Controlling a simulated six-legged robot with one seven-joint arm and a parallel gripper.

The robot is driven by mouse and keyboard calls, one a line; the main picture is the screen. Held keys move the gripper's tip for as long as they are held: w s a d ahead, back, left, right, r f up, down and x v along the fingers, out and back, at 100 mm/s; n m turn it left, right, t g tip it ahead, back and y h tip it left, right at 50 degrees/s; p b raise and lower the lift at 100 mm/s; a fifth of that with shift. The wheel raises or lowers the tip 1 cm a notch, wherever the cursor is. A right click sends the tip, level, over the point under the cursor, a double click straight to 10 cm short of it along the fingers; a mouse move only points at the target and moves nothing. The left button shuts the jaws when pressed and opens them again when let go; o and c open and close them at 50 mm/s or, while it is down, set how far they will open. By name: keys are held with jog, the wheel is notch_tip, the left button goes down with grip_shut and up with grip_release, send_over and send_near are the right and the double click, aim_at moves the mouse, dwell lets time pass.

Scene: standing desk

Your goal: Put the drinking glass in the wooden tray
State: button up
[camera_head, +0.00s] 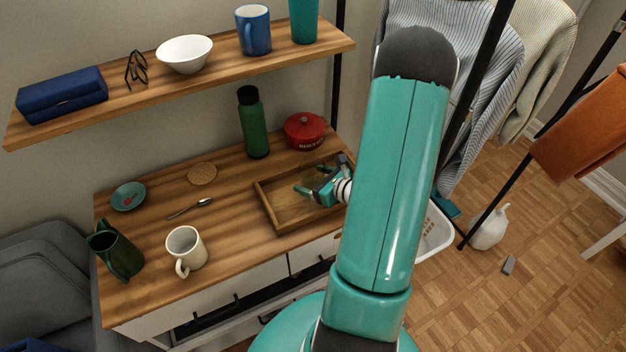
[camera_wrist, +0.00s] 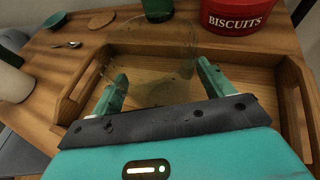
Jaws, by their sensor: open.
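The clear drinking glass (camera_wrist: 152,62) shows faintly in the wrist view, over the tray, just ahead of and between my fingers. It is see-through, so I cannot tell whether its base touches the tray floor. I cannot make it out in the head view. The wooden tray (camera_head: 268,207) lies at the right of the desk, and its rim (camera_wrist: 75,98) surrounds the view below my fingers. My gripper (camera_head: 304,189) is over the tray with its two teal fingers (camera_wrist: 162,76) spread apart, and nothing is visibly clamped.
A red biscuit tin (camera_head: 304,131) and a green bottle (camera_head: 253,124) stand behind the tray. A cork coaster (camera_head: 202,173), spoon (camera_head: 190,208), teal bowl (camera_head: 128,196), white mug (camera_head: 186,249) and dark green pitcher (camera_head: 118,254) are to the left. A shelf (camera_head: 215,72) hangs above.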

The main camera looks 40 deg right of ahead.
jog(key=v, duration=1.2)
jog(key=w+a+r+n+g+y, duration=0.3)
jog(key=a+r+n+g, duration=0.15)
jog(key=a+n, duration=0.4)
jog(key=w+a+r+n+g+y, duration=0.25)
jog(key=a+r+n, duration=0.35)
jog(key=a+n, duration=0.3)
jog(key=s+a+r+n+h, duration=0.2)
jog(key=a+r+n+h, duration=0.1)
jog(key=a+r+n, duration=0.2)
jog(key=s+a+r+n+g+h, duration=0.1)
jog(key=s+a+r+n+h, duration=0.2)
jog(key=a+r+n, duration=0.3)
notch_tip(320, 180, up, 3)
jog(key=n+h, duration=0.1)
jog(key=n, duration=0.5)
